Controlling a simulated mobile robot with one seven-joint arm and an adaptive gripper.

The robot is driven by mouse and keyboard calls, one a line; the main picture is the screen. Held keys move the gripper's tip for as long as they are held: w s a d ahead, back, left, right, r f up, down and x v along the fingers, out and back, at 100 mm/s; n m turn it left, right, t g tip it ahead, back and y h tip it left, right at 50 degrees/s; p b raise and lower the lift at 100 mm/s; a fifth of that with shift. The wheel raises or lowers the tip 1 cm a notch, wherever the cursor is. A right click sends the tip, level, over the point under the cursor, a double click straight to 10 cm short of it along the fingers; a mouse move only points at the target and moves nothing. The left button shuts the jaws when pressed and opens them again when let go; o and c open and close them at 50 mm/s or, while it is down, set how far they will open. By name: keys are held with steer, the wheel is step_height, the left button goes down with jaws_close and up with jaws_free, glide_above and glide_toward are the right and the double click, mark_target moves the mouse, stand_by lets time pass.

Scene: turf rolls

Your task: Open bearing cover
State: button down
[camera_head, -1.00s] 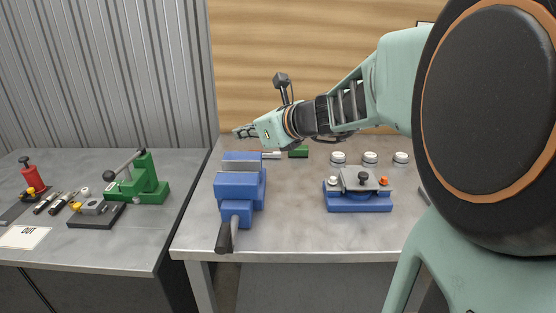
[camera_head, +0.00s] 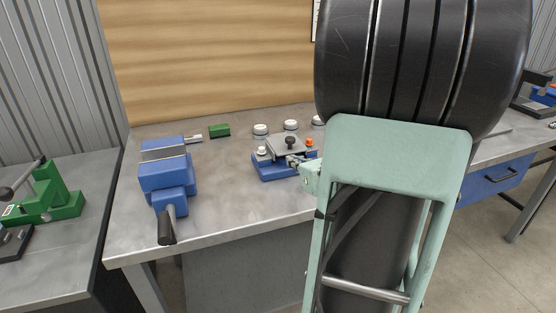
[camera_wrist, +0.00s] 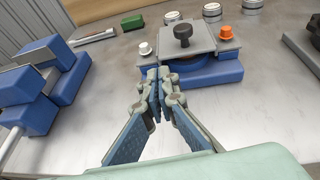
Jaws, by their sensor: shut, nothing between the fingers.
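The bearing cover is a grey plate (camera_head: 287,151) with a black knob (camera_head: 290,141) on top, lying over a blue base (camera_head: 274,172) on the middle bench. An orange cap and a white cap stand on either side of it. In the wrist view the cover (camera_wrist: 206,38) lies flat above the blue base (camera_wrist: 222,72), just beyond my fingers. My gripper (camera_wrist: 157,72) is shut and empty, its tips in front of the base's near side. In the head view my gripper (camera_head: 297,162) is mostly hidden by my arm; whether it touches the base cannot be told.
A blue vise (camera_head: 165,172) stands left of the cover, its handle toward the bench front. A green block (camera_head: 219,131) and several round white-topped parts (camera_head: 261,130) sit behind. A green press (camera_head: 45,190) stands on the left bench. The bench between vise and base is clear.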

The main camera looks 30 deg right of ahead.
mark_target(286, 142)
steer(key=shift+m+h, duration=0.6)
steer(key=shift+h, duration=0.1)
steer(key=s+d+f, duration=0.1)
steer(key=s+d, duration=0.1)
steer(key=shift+s+d+f, duration=0.3)
steer(key=shift+s+f, duration=0.05)
steer(key=x, duration=0.9)
steer(key=shift+w+d+f+b, duration=0.15)
steer(key=shift+w+b, duration=0.2)
